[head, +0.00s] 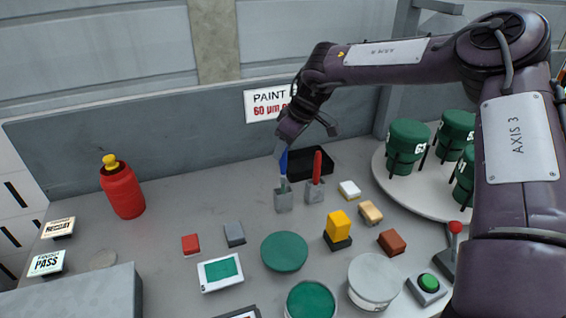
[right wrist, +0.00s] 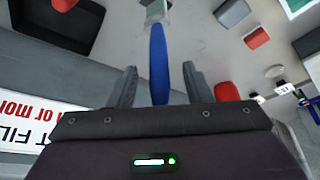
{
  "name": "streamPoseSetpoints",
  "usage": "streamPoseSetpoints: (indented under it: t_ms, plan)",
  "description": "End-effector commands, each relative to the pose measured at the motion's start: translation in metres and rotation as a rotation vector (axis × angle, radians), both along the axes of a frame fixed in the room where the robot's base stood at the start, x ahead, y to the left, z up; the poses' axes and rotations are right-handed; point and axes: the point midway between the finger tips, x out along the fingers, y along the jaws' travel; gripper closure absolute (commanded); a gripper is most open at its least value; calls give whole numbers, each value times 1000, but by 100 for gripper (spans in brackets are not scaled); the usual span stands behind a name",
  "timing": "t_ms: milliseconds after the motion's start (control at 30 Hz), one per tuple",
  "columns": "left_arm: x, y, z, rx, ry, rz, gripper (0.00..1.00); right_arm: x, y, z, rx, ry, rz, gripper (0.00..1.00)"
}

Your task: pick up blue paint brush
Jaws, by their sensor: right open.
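In the right wrist view the blue handle (right wrist: 158,62) lies between the two fingers of my right gripper (right wrist: 158,82). The fingers are open, with a gap on each side of the handle. My left gripper is in neither view.
A wall sign (head: 262,105) is close behind my gripper. Green cans (head: 407,146) stand on a round turntable (head: 418,193) at right.

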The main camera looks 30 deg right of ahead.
Motion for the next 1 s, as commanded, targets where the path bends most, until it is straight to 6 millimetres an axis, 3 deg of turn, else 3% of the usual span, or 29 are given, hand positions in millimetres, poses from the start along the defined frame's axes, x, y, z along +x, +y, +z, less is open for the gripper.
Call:
streamPoseSetpoints:
  t_ms: [200, 367, 733, 1000]
  plan:
    - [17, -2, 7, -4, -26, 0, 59, 6, 2, -14, 0, -2, 0, 55]
    - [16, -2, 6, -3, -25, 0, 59, 6, 2, -14, -1, -3, -1, 55]
    - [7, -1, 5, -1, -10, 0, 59, 6, 2, -14, -1, -3, -1, 100]
    - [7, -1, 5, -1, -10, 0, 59, 6, 2, -13, -1, -3, -1, 100]
